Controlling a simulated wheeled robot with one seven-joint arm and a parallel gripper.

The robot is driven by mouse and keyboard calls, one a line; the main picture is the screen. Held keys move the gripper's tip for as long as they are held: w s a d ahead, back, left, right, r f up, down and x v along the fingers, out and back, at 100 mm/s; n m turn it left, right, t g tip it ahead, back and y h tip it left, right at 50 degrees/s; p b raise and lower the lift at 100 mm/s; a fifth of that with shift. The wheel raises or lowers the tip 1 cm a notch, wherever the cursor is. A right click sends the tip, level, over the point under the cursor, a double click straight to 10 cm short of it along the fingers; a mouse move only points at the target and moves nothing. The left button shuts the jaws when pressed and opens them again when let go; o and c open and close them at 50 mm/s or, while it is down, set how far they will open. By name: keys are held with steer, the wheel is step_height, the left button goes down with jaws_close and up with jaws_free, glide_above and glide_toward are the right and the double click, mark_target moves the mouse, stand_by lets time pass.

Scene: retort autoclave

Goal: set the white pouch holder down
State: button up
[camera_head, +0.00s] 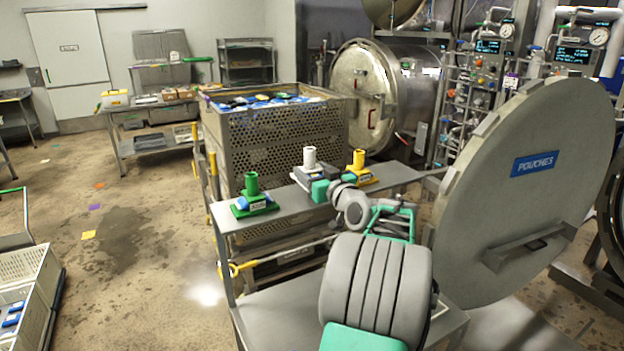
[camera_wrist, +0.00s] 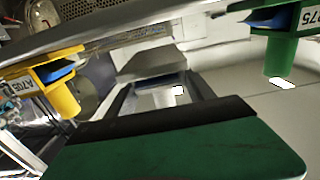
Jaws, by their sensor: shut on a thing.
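The white pouch holder (camera_head: 309,157) has a white upright post on a dark grey base, between the green and yellow holders over the shelf. My gripper (camera_head: 330,189) reaches it from the front right, shut on it. In the wrist view, the scene appears upside down; my gripper (camera_wrist: 158,96) shows a green-padded finger in front and a grey one behind, with a pale part of the holder between them. The post looks upright. I cannot tell whether the base touches the shelf.
The green holder (camera_head: 251,193) stands left on the grey shelf (camera_head: 285,214), the yellow holder (camera_head: 358,168) right. Both show in the wrist view, green (camera_wrist: 283,52) and yellow (camera_wrist: 62,98). A perforated crate (camera_head: 270,133) is behind; a round door (camera_head: 530,165) is close right.

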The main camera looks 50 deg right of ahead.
step_height(320, 180, down, 3)
steer(key=shift+w+f, duration=0.15)
steer(key=shift+a, duration=0.1)
steer(key=shift+f, duration=0.15)
steer(key=o, duration=1.7)
steer(key=shift+c, duration=0.2)
steer(key=shift+r+p, duration=0.35)
steer(key=shift+p, duration=0.05)
steer(key=b+v, duration=0.4)
steer(key=v, duration=0.8)
steer(key=shift+f+b, duration=0.2)
steer(key=shift+b, duration=0.2)
